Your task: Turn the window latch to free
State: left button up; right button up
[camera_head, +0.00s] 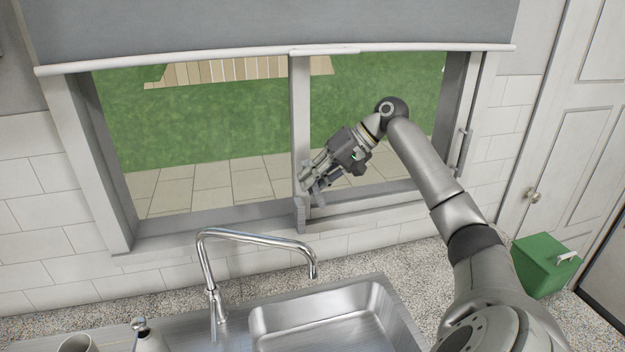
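The window (299,110) fills the upper middle of the head view, with a pale upright frame bar in its centre. My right gripper (309,182) is at the lower part of this bar, with its fingertips over or against the bar. The latch cannot be made out clearly. Small grey parts at the bar lie beside and behind the fingers, and I cannot tell them from the fingertips. Whether the fingers are closed on anything is unclear. My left gripper is out of view.
A chrome faucet (255,235) and steel sink (330,325) stand below the window. A grey blind (280,25) hangs above. A vertical handle (463,150) is on the right window frame. A green bin (545,266) stands at the right by a white door (575,150).

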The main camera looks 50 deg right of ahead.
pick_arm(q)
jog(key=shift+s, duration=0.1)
pick_arm(e)
jog(key=shift+o, duration=0.5)
jog(key=shift+s+d+r, duration=0.1)
jog(key=shift+d+r, duration=0.05)
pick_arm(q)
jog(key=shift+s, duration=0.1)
pick_arm(e)
jog(key=v, duration=1.1)
jog(key=shift+s+d+r, duration=0.15)
jog(key=shift+r, duration=0.1)
jog(key=shift+f, duration=0.1)
